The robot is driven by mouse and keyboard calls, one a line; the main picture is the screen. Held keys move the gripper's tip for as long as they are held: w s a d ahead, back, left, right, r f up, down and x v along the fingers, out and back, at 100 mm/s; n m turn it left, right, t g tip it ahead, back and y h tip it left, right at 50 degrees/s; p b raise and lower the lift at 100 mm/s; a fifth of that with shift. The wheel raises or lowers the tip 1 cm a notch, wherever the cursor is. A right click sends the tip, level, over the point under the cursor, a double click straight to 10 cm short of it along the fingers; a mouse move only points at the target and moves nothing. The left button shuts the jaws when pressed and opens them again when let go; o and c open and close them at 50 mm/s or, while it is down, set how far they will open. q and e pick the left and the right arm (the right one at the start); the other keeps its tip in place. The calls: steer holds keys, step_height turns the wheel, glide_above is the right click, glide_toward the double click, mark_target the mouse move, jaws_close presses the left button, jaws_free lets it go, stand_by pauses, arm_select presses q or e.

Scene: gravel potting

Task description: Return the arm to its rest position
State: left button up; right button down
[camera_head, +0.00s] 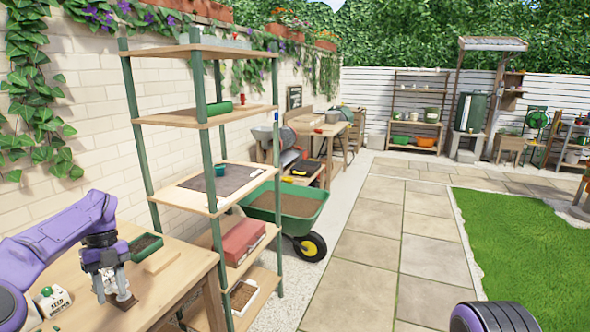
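My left arm (60,240), purple, comes in from the left and reaches over the wooden table at the lower left. Its gripper (111,291) points down above the table, with its two grey fingers apart. A small brown piece (124,303) shows right by the fingertips; I cannot tell whether it touches them. On the right, only a purple and black part of my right arm (492,318) shows at the bottom edge; its gripper is out of view.
The wooden table (185,283) holds a green soil tray (146,246), a wooden block (162,261) and a white seed box (53,300). A green-post shelf (205,118) stands close to the right, with a green wheelbarrow (312,218) beyond. The paved path (370,270) is clear.

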arm_select(q)
steer(key=s+f+m+t+y, duration=0.1)
steer(key=s+f+m+y, duration=0.2)
steer(key=f+m+y, duration=0.5)
steer(key=s+f+m+t+y, duration=0.1)
steer(key=s+f+m+y, duration=0.2)
steer(key=f+m+y, duration=0.6)
steer(key=s+d+f+m+t+h, duration=0.5)
steer(key=s+d+f+m+t, duration=0.25)
steer(key=f+m, duration=0.35)
steer(key=s+d+f+m+g+h, duration=0.1)
steer(key=s+d+m+h, duration=0.2)
steer(key=s+m, duration=0.3)
steer(key=s+d+f+m+g+h, duration=0.1)
steer(key=s+d+m+h, duration=0.2)
steer(key=s, duration=1.3)
steer(key=m+h, duration=0.1)
steer(key=m, duration=0.1)
steer(key=shift+d+f+m, duration=0.15)
steer(key=shift+f+m, duration=0.25)
steer(key=shift+g, duration=0.25)
